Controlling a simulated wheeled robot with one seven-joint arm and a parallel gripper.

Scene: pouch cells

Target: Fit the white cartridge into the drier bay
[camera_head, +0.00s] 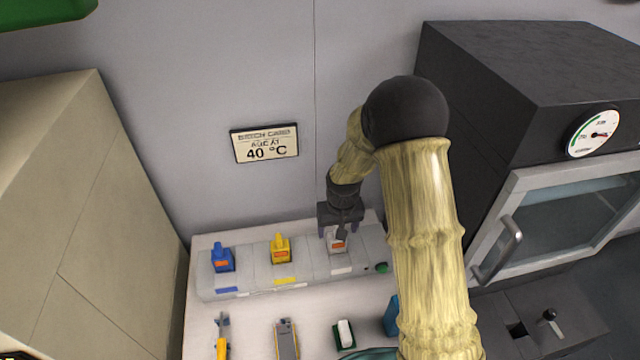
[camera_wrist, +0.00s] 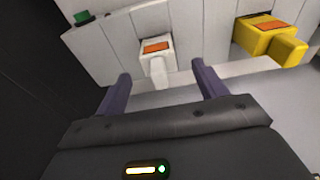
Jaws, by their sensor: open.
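The white cartridge (camera_head: 338,245), with an orange label, stands in the right-hand bay of the long grey block (camera_head: 375,250). It also shows in the wrist view (camera_wrist: 155,58), with its handle pointing toward me. My gripper (camera_head: 339,231) is open at this cartridge, one finger on each side in the picture. In the wrist view the gripper (camera_wrist: 161,71) has a gap between each finger and the handle. I cannot tell whether the cartridge is fully seated, as the gripper hides part of it in the head view.
A blue cartridge (camera_head: 222,258) and a yellow cartridge (camera_head: 280,248) stand in the bays to the left. A green button (camera_head: 381,267) is at the block's right end. A dark oven (camera_head: 520,80) stands right, a beige cabinet (camera_head: 80,200) left.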

